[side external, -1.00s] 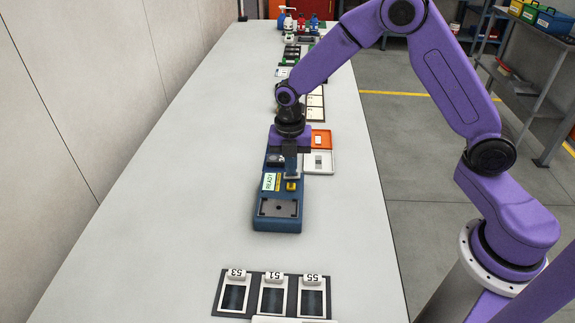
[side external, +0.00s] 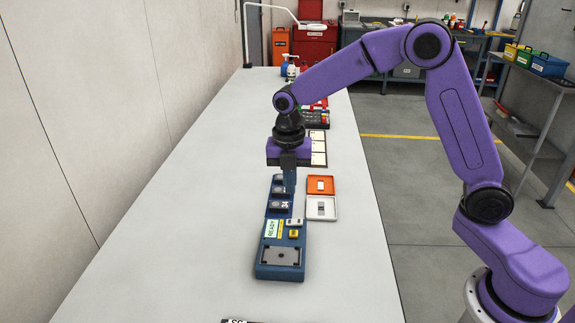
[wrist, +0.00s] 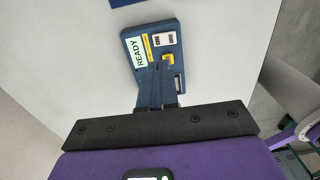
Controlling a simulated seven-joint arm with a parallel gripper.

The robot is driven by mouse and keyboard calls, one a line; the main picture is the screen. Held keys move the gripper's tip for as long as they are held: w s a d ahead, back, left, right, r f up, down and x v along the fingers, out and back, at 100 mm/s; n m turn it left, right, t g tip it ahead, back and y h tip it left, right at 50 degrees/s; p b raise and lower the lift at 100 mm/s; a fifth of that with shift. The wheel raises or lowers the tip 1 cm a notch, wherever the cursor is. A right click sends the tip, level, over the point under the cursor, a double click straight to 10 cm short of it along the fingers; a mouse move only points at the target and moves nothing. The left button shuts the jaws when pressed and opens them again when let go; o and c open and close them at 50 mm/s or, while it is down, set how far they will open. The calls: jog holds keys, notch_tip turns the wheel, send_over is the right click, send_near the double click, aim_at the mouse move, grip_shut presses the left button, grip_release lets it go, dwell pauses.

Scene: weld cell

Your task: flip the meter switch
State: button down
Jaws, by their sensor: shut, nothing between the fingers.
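An orange tray (side external: 310,186) and a white tray (side external: 313,215) stand right of the case. The table (side external: 170,230) is clear to the left.

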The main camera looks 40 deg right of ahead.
jog(key=shift+w+a+r, duration=0.15)
jog(key=shift+r, duration=1.1)
jog(key=shift+w+a+r, duration=0.1)
jog(key=shift+r, duration=1.1)
jog(key=s+r+m, duration=0.1)
jog(key=s+m, duration=0.6)
jog(key=s, duration=0.9)
jog(key=s+d+f+m, duration=0.1)
jog(key=s+d+m, duration=0.2)
jog(key=s, duration=0.5)
jog(key=s+d+f+m, duration=0.1)
jog(key=s+d+m, duration=0.2)
jog(key=s, duration=0.5)
jog(key=shift+m+y, duration=0.3)
jog(key=shift+m, duration=0.4)
